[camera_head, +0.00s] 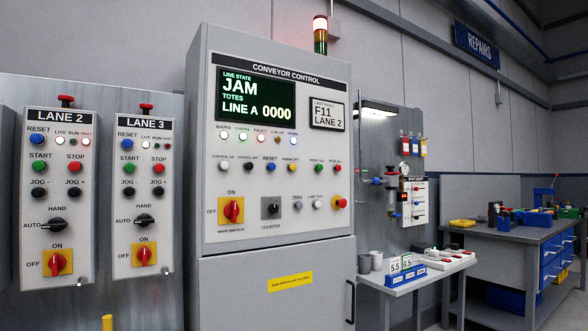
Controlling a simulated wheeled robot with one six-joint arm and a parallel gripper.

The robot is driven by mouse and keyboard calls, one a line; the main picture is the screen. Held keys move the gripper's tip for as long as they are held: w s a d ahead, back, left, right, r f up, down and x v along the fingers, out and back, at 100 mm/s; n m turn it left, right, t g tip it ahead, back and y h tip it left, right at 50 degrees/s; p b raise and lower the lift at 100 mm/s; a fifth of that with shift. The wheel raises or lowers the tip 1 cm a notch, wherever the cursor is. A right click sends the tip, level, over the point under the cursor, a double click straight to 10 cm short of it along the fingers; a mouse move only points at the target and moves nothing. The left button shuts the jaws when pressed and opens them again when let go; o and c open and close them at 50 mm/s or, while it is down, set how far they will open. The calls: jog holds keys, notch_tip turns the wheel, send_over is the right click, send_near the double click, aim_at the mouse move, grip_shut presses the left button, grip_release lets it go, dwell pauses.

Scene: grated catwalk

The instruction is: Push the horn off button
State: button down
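The horn off button (295,168) is a small round yellow button on the front of the grey conveyor control cabinet (270,260). It sits in the middle row of buttons, between the blue reset button (270,167) and the green start all button (319,168). The horn lamp (293,140) above it looks lit. The cabinet display (256,95) reads JAM, LINE A 0000. My gripper is not in view.
Lane 2 (61,115) and lane 3 (140,118) panels stand at left. The cabinet has a red main switch (232,211) and a yellow-based red button (339,202). A small table (415,278) and a workbench (520,235) are at right.

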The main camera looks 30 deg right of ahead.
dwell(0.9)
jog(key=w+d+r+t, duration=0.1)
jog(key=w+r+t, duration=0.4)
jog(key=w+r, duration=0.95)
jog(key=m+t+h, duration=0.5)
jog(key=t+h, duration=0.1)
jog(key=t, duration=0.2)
send_near(293, 167)
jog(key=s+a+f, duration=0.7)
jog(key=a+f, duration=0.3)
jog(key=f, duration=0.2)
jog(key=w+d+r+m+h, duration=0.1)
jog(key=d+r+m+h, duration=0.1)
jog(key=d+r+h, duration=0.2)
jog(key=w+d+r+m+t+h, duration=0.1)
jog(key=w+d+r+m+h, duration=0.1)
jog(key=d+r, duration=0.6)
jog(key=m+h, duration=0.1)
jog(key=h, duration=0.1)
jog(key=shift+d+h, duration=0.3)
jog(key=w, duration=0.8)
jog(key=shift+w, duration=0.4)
